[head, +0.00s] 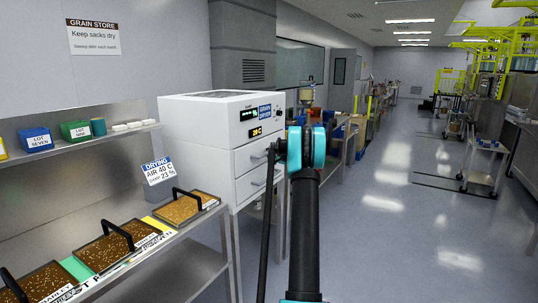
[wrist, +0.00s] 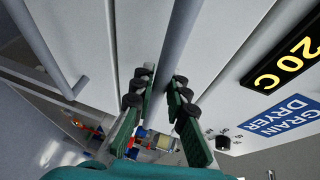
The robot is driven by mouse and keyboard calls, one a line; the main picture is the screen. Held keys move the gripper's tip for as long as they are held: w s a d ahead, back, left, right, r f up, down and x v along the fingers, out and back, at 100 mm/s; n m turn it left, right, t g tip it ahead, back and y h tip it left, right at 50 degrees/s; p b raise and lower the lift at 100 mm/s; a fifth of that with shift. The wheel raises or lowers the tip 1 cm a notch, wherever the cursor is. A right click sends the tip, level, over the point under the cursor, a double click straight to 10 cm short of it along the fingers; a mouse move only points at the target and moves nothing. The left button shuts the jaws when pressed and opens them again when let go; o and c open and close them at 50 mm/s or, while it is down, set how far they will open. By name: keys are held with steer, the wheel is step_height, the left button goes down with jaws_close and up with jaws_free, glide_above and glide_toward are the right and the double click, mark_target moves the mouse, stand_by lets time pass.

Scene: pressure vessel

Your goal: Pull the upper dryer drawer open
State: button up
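The white grain dryer (head: 215,130) stands in the middle of the head view with two drawers on its front. The upper drawer (head: 248,157) appears closed, its handle mostly hidden by my arm. In the wrist view its grey bar handle (wrist: 178,40) runs down between the fingertips of my gripper (wrist: 160,85). My gripper is open, with the pads apart on either side of the bar; contact cannot be told. The lower drawer's handle (wrist: 38,45) shows at left in the wrist view. In the head view my gripper is hidden behind my arm.
A metal bench (head: 190,255) with grain trays (head: 185,207) stands left of the dryer. A shelf (head: 75,143) with small bins hangs above it. Another bench with containers stands beyond the dryer.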

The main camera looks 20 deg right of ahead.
jaws_close()
steer(key=s+d, duration=0.9)
steer(key=s, duration=0.3)
steer(key=s+d, duration=1)
steer(key=s, duration=0.3)
steer(key=shift+d, duration=0.25)
steer(key=o, duration=0.6)
jaws_free()
steer(key=v, duration=1.2)
